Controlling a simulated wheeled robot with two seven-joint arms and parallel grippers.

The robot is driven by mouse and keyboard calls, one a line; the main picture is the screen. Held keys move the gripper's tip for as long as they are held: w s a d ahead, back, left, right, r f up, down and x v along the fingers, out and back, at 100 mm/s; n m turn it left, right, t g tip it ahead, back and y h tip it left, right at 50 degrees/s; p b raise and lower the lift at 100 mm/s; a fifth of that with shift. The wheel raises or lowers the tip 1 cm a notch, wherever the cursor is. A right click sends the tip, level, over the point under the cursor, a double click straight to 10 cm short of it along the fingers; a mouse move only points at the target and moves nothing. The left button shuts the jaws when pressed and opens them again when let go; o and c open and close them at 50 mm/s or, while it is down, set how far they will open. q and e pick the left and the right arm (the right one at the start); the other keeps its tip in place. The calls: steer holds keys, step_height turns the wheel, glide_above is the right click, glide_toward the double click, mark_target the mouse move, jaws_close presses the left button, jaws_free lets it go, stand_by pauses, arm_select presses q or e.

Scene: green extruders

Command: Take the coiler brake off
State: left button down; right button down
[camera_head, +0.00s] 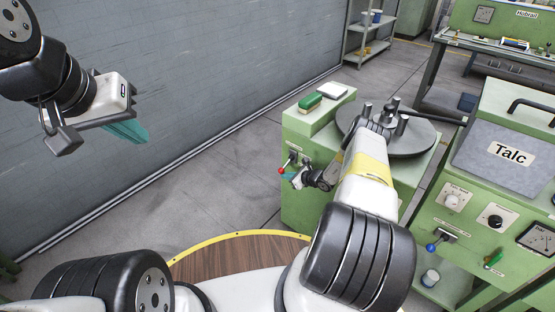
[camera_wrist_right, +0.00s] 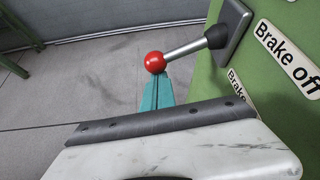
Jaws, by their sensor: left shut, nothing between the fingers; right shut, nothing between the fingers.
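The coiler is a green cabinet (camera_head: 312,142) with a dark round turntable (camera_head: 412,140) on top. Its brake lever (camera_wrist_right: 184,48) is a metal rod with a red ball (camera_wrist_right: 155,62), pointing left from a dark plate on the green panel. The red ball (camera_head: 282,171) also shows in the head view. A "Brake off" label (camera_wrist_right: 290,58) sits above a second "Brake" label, partly hidden by my gripper. My right gripper (camera_wrist_right: 158,90) is shut, its teal fingertips just under the red ball; contact is unclear. My left gripper (camera_head: 128,131) is shut and empty in the air by the wall.
A green-and-white brush-like object (camera_head: 310,101) and a white item (camera_head: 333,91) lie on the coiler's top. The floor between wall and coiler is clear.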

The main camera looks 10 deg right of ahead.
mark_target(285, 166)
steer(key=shift+r, duration=0.15)
step_height(285, 166, up, 6)
steer(key=m+g+y, duration=0.2)
steer(key=m, duration=0.1)
steer(key=shift+s+a+r+y, duration=0.15)
steer(key=shift+s+a+y, duration=0.15)
steer(key=shift+a, duration=0.1)
steer(key=shift+w+r, duration=0.15)
stand_by(0.6)
steer(key=s+d, duration=0.6)
steer(key=s, duration=0.1)
steer(key=shift+s+r, duration=0.15)
steer(key=shift+r, duration=0.1)
